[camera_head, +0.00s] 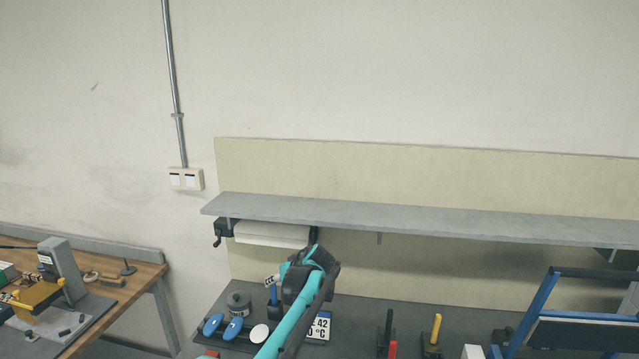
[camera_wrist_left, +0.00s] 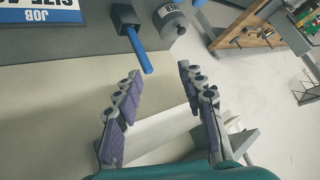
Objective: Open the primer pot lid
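The primer pot (camera_head: 238,304) is a small grey cylinder with a dark top, standing upright at the back left of the dark bench. It also shows in the left wrist view (camera_wrist_left: 173,24), tilted by the camera angle, with part of its label visible. Its lid seems to be on, but the detail is small. My left gripper (camera_wrist_left: 158,70) is open and empty, with its two padded fingers wide apart. In the head view the left gripper (camera_head: 313,250) is raised to the right of the pot, in front of the paper roll, and not touching the pot. My right gripper is out of view.
A blue-handled tool (camera_wrist_left: 138,48) stands beside the pot. Blue oval pieces (camera_head: 233,328) and a white disc (camera_head: 259,333) lie in front. A shelf (camera_head: 420,217) and paper roll (camera_head: 270,234) hang above the back. A blue frame (camera_head: 535,310) stands at right.

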